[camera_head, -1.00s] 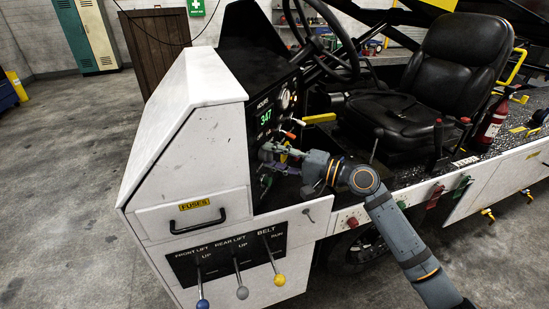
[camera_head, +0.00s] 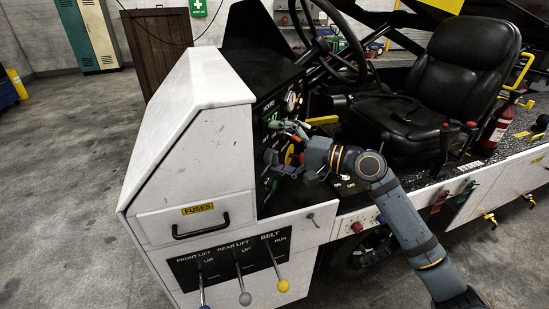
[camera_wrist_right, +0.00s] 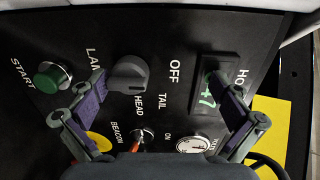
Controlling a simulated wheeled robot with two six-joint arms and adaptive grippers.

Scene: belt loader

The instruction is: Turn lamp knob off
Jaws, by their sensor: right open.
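The lamp knob (camera_wrist_right: 129,73) is a dark grey rotary knob on the black panel, with LAMP, OFF, TAIL and HEAD printed around it. I cannot tell for sure which label it points to. My right gripper (camera_wrist_right: 158,82) is open, with its fingers spread over the panel. The left finger in the wrist view is close beside the knob; the knob lies between the fingers, nearer that one. No grip on it shows. In the head view my right gripper (camera_head: 271,141) is at the dash panel and hides the knob. My left gripper is not in view.
A green START button (camera_wrist_right: 52,77) is left of the knob. The steering wheel (camera_head: 362,62) and seat (camera_head: 470,55) are right of the panel.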

